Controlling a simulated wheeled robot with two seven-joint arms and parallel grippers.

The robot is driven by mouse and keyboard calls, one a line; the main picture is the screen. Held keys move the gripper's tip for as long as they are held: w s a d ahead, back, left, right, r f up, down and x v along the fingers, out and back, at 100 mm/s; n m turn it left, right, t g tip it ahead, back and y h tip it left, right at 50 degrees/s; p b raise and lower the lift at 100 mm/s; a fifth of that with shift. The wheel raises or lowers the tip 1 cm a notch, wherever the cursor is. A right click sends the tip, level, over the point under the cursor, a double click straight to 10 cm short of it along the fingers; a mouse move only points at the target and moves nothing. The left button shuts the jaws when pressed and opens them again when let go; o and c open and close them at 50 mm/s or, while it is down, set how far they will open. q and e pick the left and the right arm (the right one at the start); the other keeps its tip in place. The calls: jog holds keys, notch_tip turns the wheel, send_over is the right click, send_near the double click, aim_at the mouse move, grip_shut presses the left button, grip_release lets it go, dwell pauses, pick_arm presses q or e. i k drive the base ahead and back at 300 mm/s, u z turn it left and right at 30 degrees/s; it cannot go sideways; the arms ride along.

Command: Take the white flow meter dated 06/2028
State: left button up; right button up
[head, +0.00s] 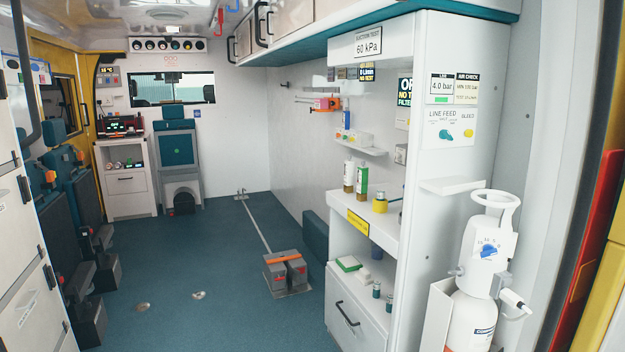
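I cannot make out a white flow meter dated 06/2028; no such date is readable from here. The nearest white cylinder (470,322) stands upright at the right, with a white head guard and a blue dial (488,251). A white shelf unit (392,232) beside it holds two upright bottles (362,182) and a yellow item (380,204). Small green-topped containers (376,290) stand on its lower shelf, their labels too small to read. Neither of my grippers is in view.
The blue floor (195,265) is open in the middle. A grey block with an orange strap (286,270) stands on it. Dark folding seats (75,215) line the left side. A white cabinet (127,190) with small items stands at the back left. A drawer (350,312) sits below the shelves.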

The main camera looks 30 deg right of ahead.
aim_at(349, 166)
jog(key=z, duration=0.4)
jog(key=i, duration=2.2)
jog(key=z, duration=1.1)
jog(key=i, duration=0.4)
jog(key=z, duration=0.25)
